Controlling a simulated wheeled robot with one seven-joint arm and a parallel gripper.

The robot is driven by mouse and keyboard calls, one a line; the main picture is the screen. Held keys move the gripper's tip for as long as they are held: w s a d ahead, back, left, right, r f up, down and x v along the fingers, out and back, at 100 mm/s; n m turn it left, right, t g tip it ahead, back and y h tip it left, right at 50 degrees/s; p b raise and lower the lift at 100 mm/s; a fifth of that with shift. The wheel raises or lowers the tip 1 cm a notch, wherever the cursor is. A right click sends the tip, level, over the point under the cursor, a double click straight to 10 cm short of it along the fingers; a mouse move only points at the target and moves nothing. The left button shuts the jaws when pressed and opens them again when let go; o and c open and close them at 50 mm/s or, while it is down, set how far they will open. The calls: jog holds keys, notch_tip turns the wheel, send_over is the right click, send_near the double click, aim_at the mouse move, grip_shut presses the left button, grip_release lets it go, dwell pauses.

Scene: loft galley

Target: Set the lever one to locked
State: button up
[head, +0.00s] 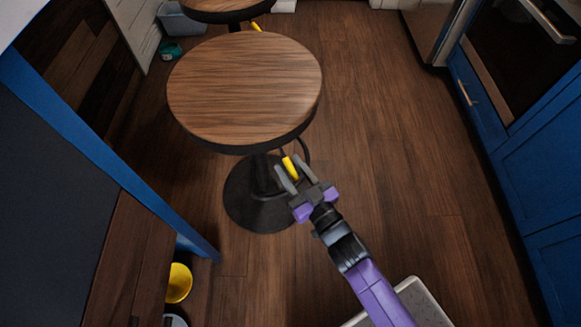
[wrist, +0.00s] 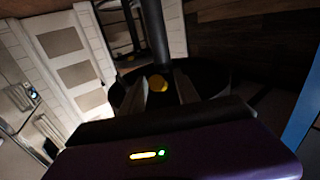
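A yellow-tipped lever (head: 289,166) sticks out from under the near round wooden stool (head: 245,85), beside its dark post. A second yellow lever (head: 256,26) shows under the far stool (head: 225,8). I cannot tell from any label which is lever one. My gripper (head: 286,163) is open, pointing at the near lever with a finger on either side in the picture. In the wrist view the round yellow lever end (wrist: 158,83) shows between my two fingers (wrist: 161,92), with gaps on both sides. Whether it is deep between them is unclear.
The stool's round black base (head: 262,205) stands on the wood floor. A blue-edged panel (head: 95,145) is at left, with a yellow bowl (head: 179,283) near its foot. Blue cabinets (head: 545,170) line the right. The floor between stool and cabinets is clear.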

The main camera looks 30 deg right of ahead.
jog(key=shift+w, duration=0.25)
jog(key=shift+c, duration=0.2)
grip_shut()
dwell(1.1)
